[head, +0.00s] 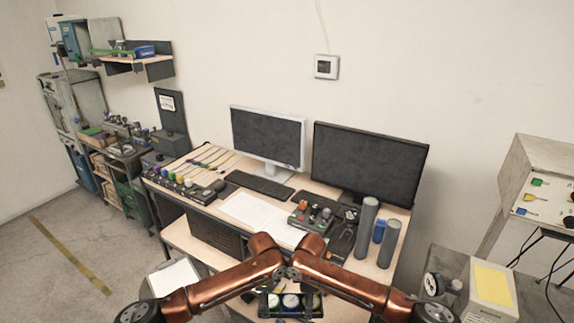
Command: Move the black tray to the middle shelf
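A small black tray (291,315) shows at the bottom centre, low in front of me. Several round, white-faced gauge-like items sit in it. My two copper arms come in from the lower left and lower right and meet just above the tray. Small grey parts where the arms meet (290,272) seem to belong to my grippers, but their fingers are too hidden to make out. I cannot tell whether either gripper touches the tray. A light wooden shelf (178,236) lies under the desk, partly hidden by my arms.
The desk (213,192) above holds two monitors (368,165), a keyboard (258,187), papers, a control box and grey cylinders (367,228). A black case (213,238) stands on the shelf below. A yellow-topped box (492,283) is at right.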

